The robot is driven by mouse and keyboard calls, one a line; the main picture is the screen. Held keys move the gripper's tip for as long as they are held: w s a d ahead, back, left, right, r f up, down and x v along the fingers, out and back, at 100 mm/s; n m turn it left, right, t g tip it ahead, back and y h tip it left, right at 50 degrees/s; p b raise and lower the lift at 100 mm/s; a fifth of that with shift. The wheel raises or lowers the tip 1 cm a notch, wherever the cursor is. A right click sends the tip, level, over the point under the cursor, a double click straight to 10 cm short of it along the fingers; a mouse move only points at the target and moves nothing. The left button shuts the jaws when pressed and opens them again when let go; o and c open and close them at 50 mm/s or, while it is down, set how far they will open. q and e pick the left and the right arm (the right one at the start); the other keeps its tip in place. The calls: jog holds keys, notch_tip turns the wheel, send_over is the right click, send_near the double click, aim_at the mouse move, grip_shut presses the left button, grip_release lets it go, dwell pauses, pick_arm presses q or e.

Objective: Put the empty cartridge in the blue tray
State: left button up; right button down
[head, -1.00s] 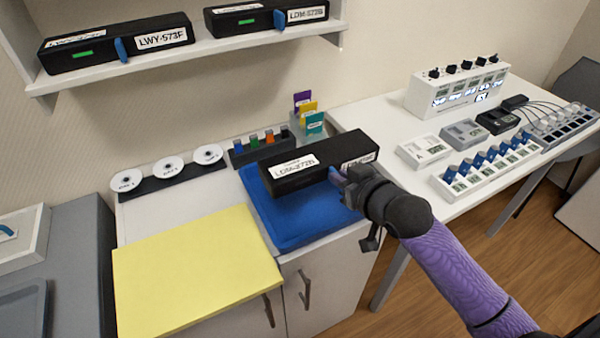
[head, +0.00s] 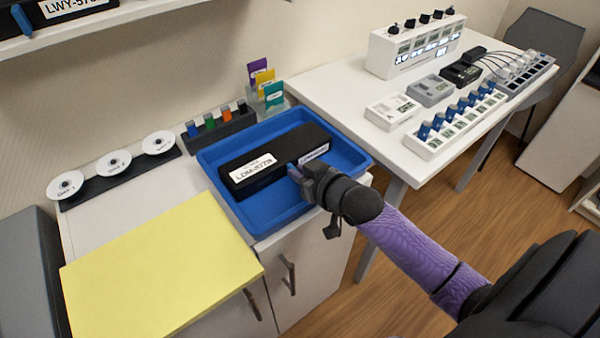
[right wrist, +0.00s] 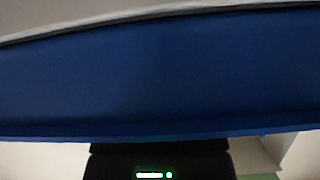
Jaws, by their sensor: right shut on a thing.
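The black cartridge (head: 275,160), with white labels that seem to read LDM-572B, is inside the outline of the blue tray (head: 345,150) in the head view. I cannot tell whether its underside touches the tray floor. My right gripper (head: 297,174) is shut on the blue handle at the cartridge's near long side. In the right wrist view, a broad blue surface, apparently the tray (right wrist: 160,75), fills the middle. My left gripper is not in view.
A yellow board (head: 160,270) lies left of the tray. Behind are a rack of coloured pieces (head: 220,128), coloured cards (head: 262,80) and white discs (head: 112,162). A white table with devices (head: 415,50) stands right. A shelf with another cartridge (head: 50,12) is upper left.

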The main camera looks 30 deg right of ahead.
jog(key=c, duration=0.7)
grip_release()
jog(key=shift+c, duration=0.2)
jog(key=shift+o, duration=0.2)
